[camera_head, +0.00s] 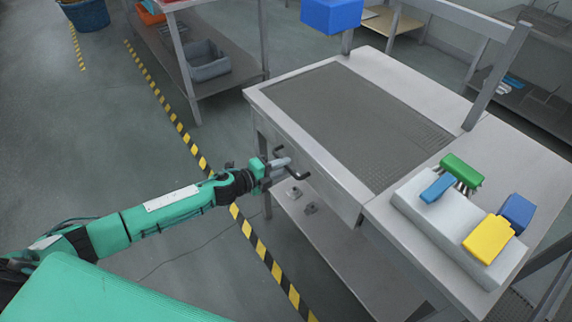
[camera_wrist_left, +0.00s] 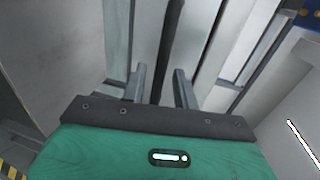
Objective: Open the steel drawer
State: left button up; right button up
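The steel drawer (camera_head: 328,186) is in the side of the steel table, below the perforated top. Its front looks flush with the table edge, so it appears closed. A dark bar handle (camera_head: 300,176) stands out from the front. My left gripper (camera_head: 284,166) is at this handle, reaching in from the left. In the left wrist view, the two grey fingers (camera_wrist_left: 160,88) are apart, with the dark handle bar (camera_wrist_left: 170,45) running between them. I cannot tell whether either finger touches it. My right gripper is not in view.
A lower shelf (camera_head: 335,240) lies under the drawer. A blue box (camera_head: 332,14) is at the back. Striped floor tape (camera_head: 262,250) runs below my arm.

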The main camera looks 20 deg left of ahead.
pick_arm(q)
jog(key=shift+x, duration=1)
grip_shut()
